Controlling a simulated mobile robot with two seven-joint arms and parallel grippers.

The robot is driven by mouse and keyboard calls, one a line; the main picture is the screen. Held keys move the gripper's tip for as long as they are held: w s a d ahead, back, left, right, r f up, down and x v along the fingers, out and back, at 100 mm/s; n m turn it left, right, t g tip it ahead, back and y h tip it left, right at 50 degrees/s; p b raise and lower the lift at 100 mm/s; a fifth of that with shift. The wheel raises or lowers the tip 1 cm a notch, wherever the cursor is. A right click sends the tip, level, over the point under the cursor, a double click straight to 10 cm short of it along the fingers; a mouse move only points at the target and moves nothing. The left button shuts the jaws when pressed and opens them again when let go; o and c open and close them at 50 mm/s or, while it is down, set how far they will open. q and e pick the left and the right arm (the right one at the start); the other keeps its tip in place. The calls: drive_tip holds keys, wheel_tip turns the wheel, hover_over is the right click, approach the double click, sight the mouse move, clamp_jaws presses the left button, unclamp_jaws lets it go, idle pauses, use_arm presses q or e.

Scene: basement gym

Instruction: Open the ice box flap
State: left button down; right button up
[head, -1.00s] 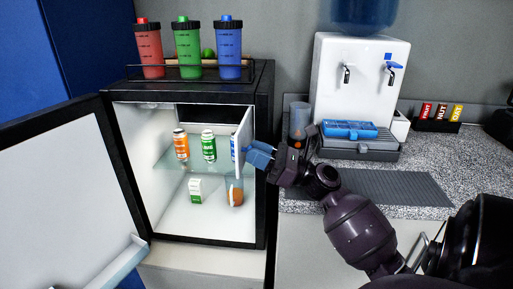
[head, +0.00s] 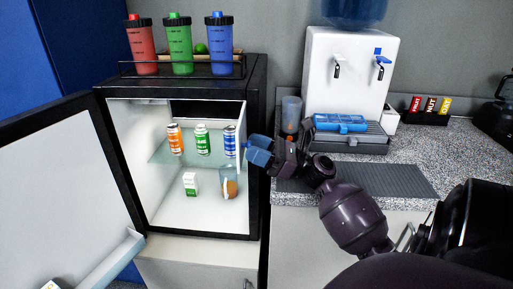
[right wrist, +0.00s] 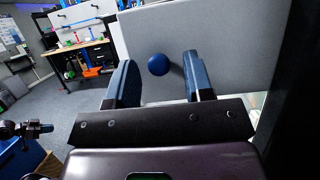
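The ice box flap (head: 241,130) is a pale panel at the right side of the black fridge's (head: 252,215) interior, seen nearly edge-on in the head view. The dark ice box opening (head: 205,110) at the top of the interior is uncovered. In the right wrist view the pale panel (right wrist: 225,45) fills the upper right, with a round blue knob (right wrist: 158,64) on it. My right gripper (head: 257,150) is beside the flap at the fridge's right edge. Its blue fingers (right wrist: 160,85) are open, with the knob between and beyond them and gaps showing. My left gripper is out of view.
The fridge door (head: 60,190) stands wide open to the left. Inside are several cans, a carton (head: 190,184) and a jar (head: 229,182). Three bottles stand in a rack (head: 180,69) on top. A water dispenser (head: 350,80) stands on the counter to the right.

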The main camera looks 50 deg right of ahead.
drive_tip(key=v, duration=0.7)
drive_tip(key=shift+s, duration=0.2)
drive_tip(key=shift+d, duration=0.1)
idle(0.6)
